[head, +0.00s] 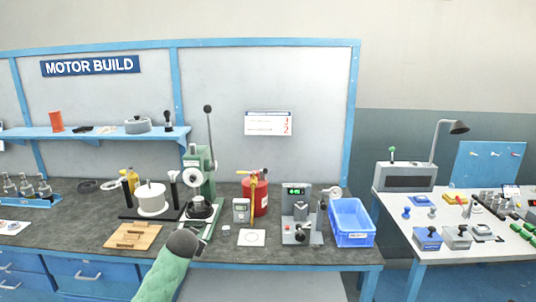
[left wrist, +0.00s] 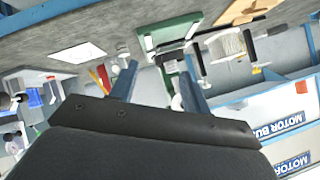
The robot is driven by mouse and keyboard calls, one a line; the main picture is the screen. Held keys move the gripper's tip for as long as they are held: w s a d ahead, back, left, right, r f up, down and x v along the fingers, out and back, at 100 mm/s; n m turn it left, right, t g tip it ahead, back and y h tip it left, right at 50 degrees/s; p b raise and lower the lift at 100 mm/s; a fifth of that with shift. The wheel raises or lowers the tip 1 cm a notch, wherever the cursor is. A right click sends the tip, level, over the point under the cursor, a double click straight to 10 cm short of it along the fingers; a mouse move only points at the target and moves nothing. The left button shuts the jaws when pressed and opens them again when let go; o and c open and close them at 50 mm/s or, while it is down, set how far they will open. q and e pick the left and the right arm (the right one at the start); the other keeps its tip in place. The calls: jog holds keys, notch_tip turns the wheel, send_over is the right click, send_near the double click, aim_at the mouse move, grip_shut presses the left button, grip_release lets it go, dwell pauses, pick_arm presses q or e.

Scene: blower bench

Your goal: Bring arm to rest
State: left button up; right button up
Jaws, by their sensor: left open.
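My left gripper (left wrist: 157,88) shows in the left wrist view, its two blue-grey fingers spread apart with nothing held between them. Bench items appear beyond the fingertips, with the green press (left wrist: 168,32) behind and above the gap. The picture there is turned over, with the bench top along its upper part. In the head view, a green arm link with a dark rounded end (head: 181,245) rises from the bottom in front of the bench edge; I take it as mine. No gripper fingers show in the head view, and my right gripper is in neither view.
The dark bench (head: 270,254) carries a green lever press (head: 199,172), a wooden block (head: 133,237), a red extinguisher-like canister (head: 262,194), a grey test device (head: 296,214) and a blue bin (head: 351,222). A white table (head: 430,262) stands at right. The floor gap between them is clear.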

pick_arm(q)
jog(key=s+d+f+g+h, duration=0.1)
jog(key=s+d+f+g, duration=0.2)
jog(key=s+f, duration=0.9)
jog(key=s+d+f+n+g+h, duration=0.1)
jog(key=s+d+f+g, duration=0.2)
jog(key=s+f, duration=1)
jog(key=s+d+f+n+g+h, duration=0.1)
jog(key=s+d+f+g, duration=0.2)
jog(key=s+f, duration=0.9)
jog(key=s+d, duration=0.1)
jog(key=s, duration=1.6)
jog(key=shift+s+d+f+g, duration=0.15)
jog(key=shift+s+d+g, duration=0.1)
jog(key=shift+g, duration=0.05)
